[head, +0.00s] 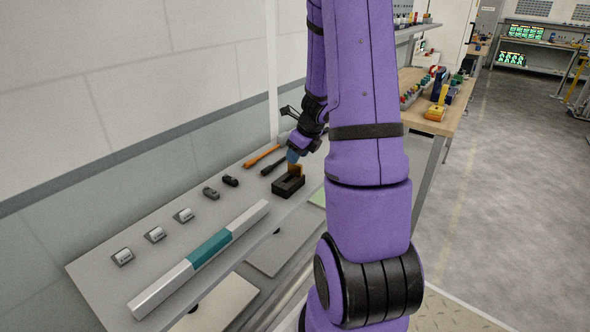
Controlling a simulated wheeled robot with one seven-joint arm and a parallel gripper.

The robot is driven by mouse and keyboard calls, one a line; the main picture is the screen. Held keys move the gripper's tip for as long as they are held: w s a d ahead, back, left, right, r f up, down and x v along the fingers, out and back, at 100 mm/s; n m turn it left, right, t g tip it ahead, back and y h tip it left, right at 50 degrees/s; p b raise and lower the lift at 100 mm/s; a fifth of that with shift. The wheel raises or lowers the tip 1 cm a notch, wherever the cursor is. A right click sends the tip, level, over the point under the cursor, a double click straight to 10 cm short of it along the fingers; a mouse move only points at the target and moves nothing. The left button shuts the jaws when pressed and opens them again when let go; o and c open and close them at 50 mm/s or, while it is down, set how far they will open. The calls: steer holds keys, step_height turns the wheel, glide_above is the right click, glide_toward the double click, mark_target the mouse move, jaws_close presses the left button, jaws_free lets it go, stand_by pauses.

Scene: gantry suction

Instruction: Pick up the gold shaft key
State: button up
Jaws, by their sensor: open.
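The gold shaft key (296,169) appears as a small gold block standing up at a black holder (288,187) on the grey bench. Its lower part is hidden by the holder. My gripper (293,156) points down from the black wrist, with its bluish fingertips right at the top of the gold key. The fingers are open. The view is too small to tell whether they straddle the key or touch it.
On the grey bench (90,272) lie an orange-handled tool (262,155), a dark-handled tool (272,167), two dark small parts (211,192), several silver blocks (184,215) and a long white-and-teal bar (211,247). A wall runs along the back.

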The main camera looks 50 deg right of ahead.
mark_target(296, 169)
steer(key=x, duration=0.4)
steer(key=shift+s+d+f, duration=0.2)
steer(key=shift+s+d, duration=0.05)
steer(key=shift+s, duration=0.05)
steer(key=shift+w+f, duration=0.2)
steer(key=shift+f, duration=0.15)
jaws_close()
